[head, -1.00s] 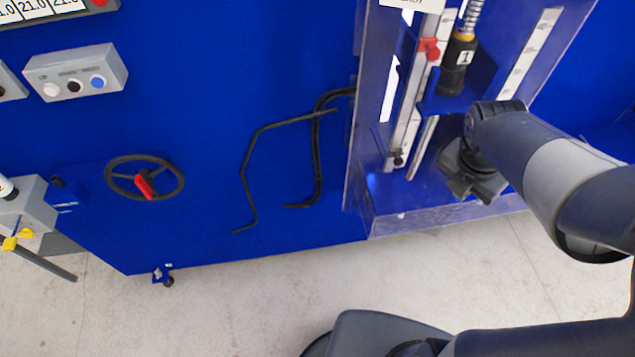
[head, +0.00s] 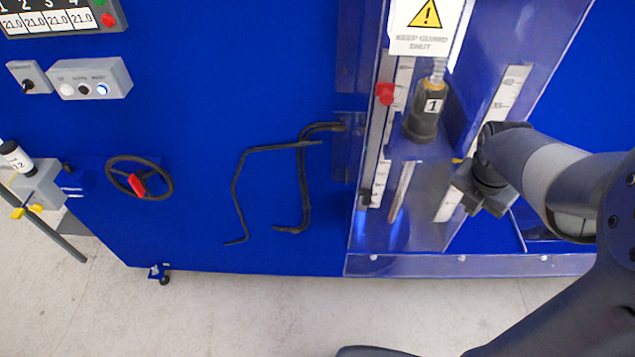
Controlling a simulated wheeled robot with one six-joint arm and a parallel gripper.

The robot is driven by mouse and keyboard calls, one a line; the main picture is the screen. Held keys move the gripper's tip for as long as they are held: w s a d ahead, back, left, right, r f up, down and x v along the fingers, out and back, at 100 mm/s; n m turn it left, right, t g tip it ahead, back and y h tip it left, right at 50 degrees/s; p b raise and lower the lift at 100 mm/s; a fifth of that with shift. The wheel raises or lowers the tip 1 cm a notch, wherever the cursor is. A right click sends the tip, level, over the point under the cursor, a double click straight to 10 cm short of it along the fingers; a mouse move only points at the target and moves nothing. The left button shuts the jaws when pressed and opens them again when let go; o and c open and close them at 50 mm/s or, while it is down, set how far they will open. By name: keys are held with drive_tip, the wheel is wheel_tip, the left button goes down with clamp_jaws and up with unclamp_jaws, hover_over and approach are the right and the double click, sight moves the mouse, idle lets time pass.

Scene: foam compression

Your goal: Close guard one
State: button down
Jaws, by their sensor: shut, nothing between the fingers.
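Guard one is a clear panel (head: 430,262) in a frame at the right of the blue machine, in the head view. A white label with a yellow warning triangle (head: 427,20) reads "KEEP GUARD SHUT". Its lower edge runs roughly level across the picture. Behind it stands a dark cylinder marked 1 (head: 427,112). My gripper (head: 478,200) is shut and empty, over the right part of the panel. Its fingertips are mostly hidden, and I cannot tell whether it touches the panel.
Left of the guard are bent black bars (head: 305,185), a handwheel (head: 139,178) with a red grip and a button box (head: 90,78). A grey unit (head: 30,180) juts out at the far left. Pale floor (head: 240,310) in front is clear.

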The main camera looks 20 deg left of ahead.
drive_tip(key=shift+w+d, duration=0.1)
drive_tip(key=shift+w, duration=0.15)
drive_tip(key=shift+w+r, duration=0.1)
drive_tip(key=shift+r, duration=0.1)
idle(0.4)
